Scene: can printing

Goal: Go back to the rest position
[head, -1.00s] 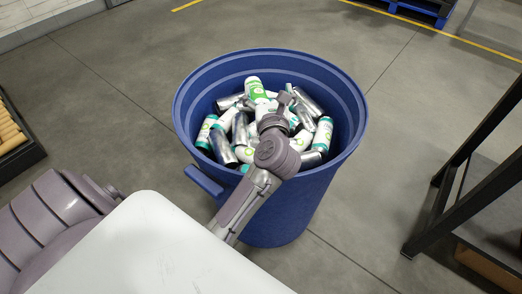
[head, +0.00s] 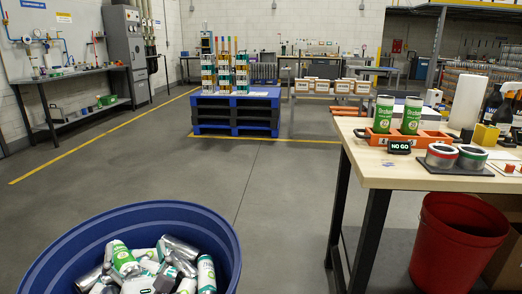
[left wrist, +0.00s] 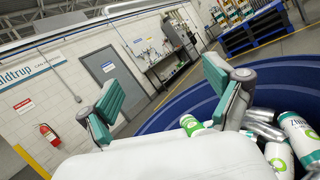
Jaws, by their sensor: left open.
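My left gripper (left wrist: 162,98) is open in the left wrist view, with its two teal-padded fingers wide apart and nothing between them. It is at the blue bin (left wrist: 180,108), whose rim passes behind the right-hand finger. In the head view the bin (head: 226,232) is at the bottom left, cut off by the frame edge. It holds many silver, white and green cans (head: 124,260), which also show in the left wrist view (left wrist: 299,132). A small grey part among the cans in the head view may be my left gripper. My right gripper is not in view.
A wooden table (head: 385,173) at right carries two green cans (head: 411,116) in an orange holder, a NO GO sign (head: 399,147) and two round gauges. A red bin (head: 450,250) stands below. A blue pallet (head: 237,113) is further back. The middle floor is clear.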

